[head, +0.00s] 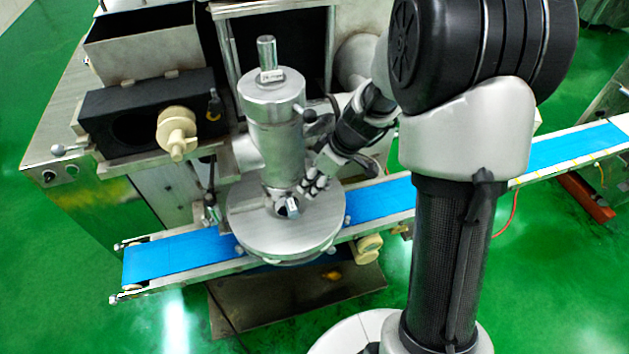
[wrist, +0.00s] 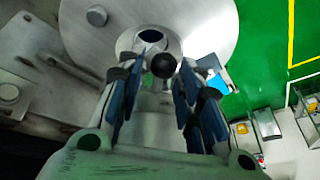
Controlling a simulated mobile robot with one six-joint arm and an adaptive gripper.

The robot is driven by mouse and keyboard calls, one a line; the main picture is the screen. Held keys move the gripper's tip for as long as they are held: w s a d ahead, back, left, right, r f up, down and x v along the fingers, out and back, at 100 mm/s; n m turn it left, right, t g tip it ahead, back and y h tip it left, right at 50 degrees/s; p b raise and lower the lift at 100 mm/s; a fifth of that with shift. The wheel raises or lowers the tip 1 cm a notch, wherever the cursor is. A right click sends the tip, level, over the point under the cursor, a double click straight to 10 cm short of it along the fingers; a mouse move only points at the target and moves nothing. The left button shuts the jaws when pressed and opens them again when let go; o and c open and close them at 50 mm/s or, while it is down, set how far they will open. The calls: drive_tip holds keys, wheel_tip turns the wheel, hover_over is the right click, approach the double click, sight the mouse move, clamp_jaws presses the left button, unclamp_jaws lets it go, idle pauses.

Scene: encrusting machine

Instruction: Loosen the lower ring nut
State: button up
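The upright steel cylinder (head: 276,125) stands on a round steel disc (head: 250,225) above the conveyor. Its lower end, where the lower ring nut would sit, is partly hidden by my gripper (head: 313,184), and I cannot make out the nut clearly. My gripper is low at the right side of the cylinder, just above the disc. In the wrist view, the blue-padded fingers of my gripper (wrist: 160,82) are apart, with a dark ball knob (wrist: 163,65) between or just beyond their tips. I cannot tell if either finger touches it.
A second dark knob (head: 309,115) sticks out higher on the cylinder. The blue conveyor belt (head: 175,257) runs beneath the disc. A cream fitting (head: 176,132) and a steel hopper (head: 145,45) are at the left. Green floor (head: 560,265) is open at the right.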

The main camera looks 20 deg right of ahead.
drive_tip(key=v, duration=1.2)
